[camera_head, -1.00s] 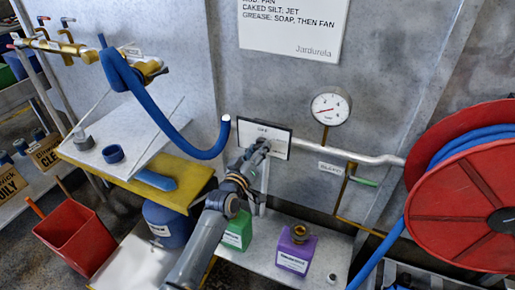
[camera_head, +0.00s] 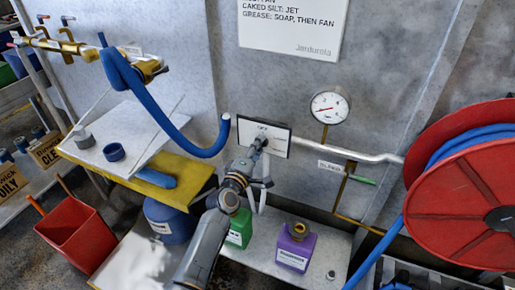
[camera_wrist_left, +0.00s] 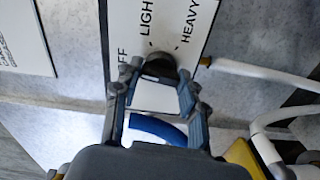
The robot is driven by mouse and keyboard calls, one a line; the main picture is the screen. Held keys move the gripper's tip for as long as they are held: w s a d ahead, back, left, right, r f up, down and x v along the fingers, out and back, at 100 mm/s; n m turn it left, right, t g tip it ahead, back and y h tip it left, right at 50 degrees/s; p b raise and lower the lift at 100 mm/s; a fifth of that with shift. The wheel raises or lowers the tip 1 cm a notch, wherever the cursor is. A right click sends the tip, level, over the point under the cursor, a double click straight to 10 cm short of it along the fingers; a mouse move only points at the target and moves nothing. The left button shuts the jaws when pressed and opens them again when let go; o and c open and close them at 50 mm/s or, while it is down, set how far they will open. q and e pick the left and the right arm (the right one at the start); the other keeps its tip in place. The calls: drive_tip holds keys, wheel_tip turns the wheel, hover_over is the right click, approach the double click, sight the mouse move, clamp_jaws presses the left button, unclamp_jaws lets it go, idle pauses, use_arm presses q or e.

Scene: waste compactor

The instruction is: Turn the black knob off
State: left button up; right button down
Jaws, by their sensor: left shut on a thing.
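The black knob (camera_wrist_left: 160,65) is on a white dial plate (camera_head: 277,142) fixed to the grey metal wall. In the left wrist view the plate carries the words LIGHT and HEAVY and part of OFF, with the fingers hiding some letters. My left gripper (camera_wrist_left: 157,80) is at the plate, its two fingers on either side of the knob and shut on it. In the head view my left gripper (camera_head: 260,147) reaches up to the plate from below, and its fingers mostly hide the knob. The knob's pointer direction cannot be told. My right gripper is not in view.
A pressure gauge (camera_head: 330,107) and a pipe (camera_head: 365,156) are right of the plate. A red hose reel (camera_head: 465,200) stands at far right. A blue hose (camera_head: 185,140) hangs left. Purple (camera_head: 293,250) and green (camera_head: 239,228) containers sit on the shelf below.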

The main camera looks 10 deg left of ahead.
use_arm(q)
drive_tip(key=shift+n, duration=0.7)
drive_tip(key=o, duration=1.1)
drive_tip(key=shift+o, duration=0.2)
drive_tip(key=shift+s, duration=0.1)
drive_tip(key=s+a, duration=0.2)
drive_tip(key=s, duration=0.9)
drive_tip(key=shift+s+a, duration=0.15)
drive_tip(key=shift+s, duration=0.15)
